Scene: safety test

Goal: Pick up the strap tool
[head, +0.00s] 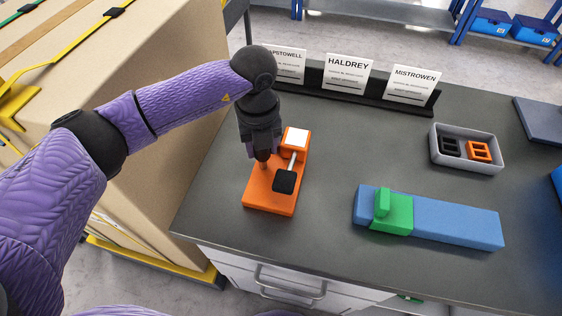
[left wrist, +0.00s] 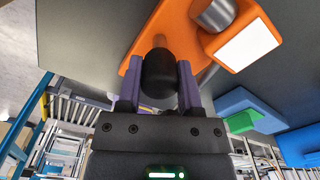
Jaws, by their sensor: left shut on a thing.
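The strap tool (head: 262,198) has a flat orange base, a raised orange block with a white label, and a grey lever ending in a black pad (head: 284,181). It lies on the grey worktop near the left edge. My left gripper (head: 262,153) points down over its left part. In the left wrist view, the fingers (left wrist: 159,85) are closed around a dark rounded grip (left wrist: 160,70) on a brownish post rising from the orange base (left wrist: 181,32). The gripper hides part of the post in the head view. My right gripper is not in view.
A blue bar with a green slider (head: 393,212) lies to the right. A grey tray (head: 466,163) holds a black and an orange part. Name cards (head: 347,76) stand in a black holder behind. Strapped cardboard boxes (head: 150,150) stand left of the worktop (head: 330,150).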

